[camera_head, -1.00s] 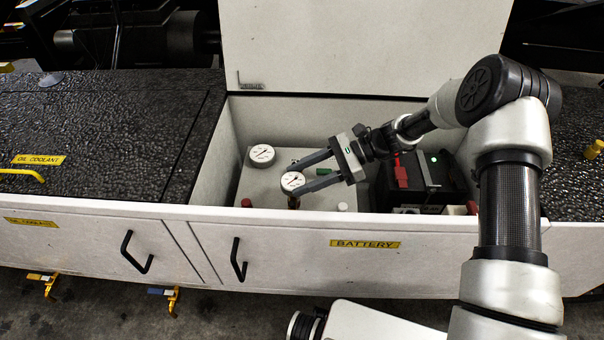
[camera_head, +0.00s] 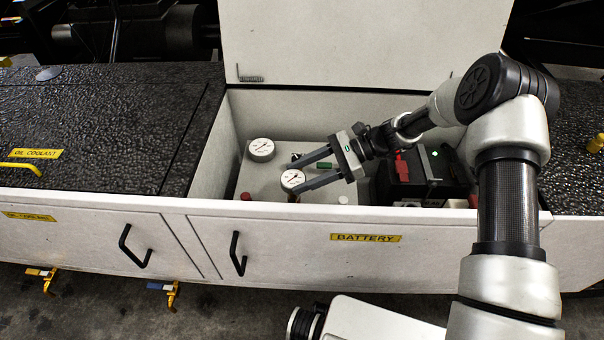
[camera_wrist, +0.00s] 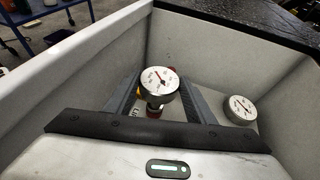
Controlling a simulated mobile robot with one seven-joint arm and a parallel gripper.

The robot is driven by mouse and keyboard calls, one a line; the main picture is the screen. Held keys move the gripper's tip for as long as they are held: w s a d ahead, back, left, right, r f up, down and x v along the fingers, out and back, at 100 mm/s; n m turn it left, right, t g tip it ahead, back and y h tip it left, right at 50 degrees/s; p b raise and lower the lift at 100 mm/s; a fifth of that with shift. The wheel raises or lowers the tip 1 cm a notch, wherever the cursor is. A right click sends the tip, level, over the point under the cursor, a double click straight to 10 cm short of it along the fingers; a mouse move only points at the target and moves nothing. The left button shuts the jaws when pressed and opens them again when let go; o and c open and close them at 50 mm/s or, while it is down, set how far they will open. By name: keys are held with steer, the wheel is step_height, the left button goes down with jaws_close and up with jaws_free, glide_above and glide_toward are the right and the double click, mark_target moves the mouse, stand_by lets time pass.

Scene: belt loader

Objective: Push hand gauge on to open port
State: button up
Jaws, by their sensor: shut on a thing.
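The hand gauge (camera_head: 292,179) has a round white dial and is between the two fingers of my gripper (camera_head: 305,174), which is shut on it. It also shows in the wrist view (camera_wrist: 159,84), dial up, with a brass and red part just below it. A second white gauge (camera_head: 261,149) stands further back to the left, apart from my gripper; in the wrist view it is at the right (camera_wrist: 240,110). The open port cannot be made out; the held gauge and fingers cover the area below. I cannot tell whether the gauge touches a port.
The battery compartment (camera_head: 365,219) is open, its lid (camera_head: 350,45) raised behind. A red knob (camera_head: 246,197) is left of the held gauge. A black battery box with a red part (camera_head: 402,168) stands right of my gripper. Compartment walls surround the work area closely.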

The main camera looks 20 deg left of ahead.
steer(key=shift+f+b, duration=0.9)
steer(key=shift+f, duration=0.55)
steer(key=o, duration=1.5)
steer(key=shift+c, duration=0.2)
steer(key=p+v, duration=0.2)
steer(key=v, duration=1.5)
steer(key=shift+d+r, duration=0.15)
steer(key=shift+d, duration=0.05)
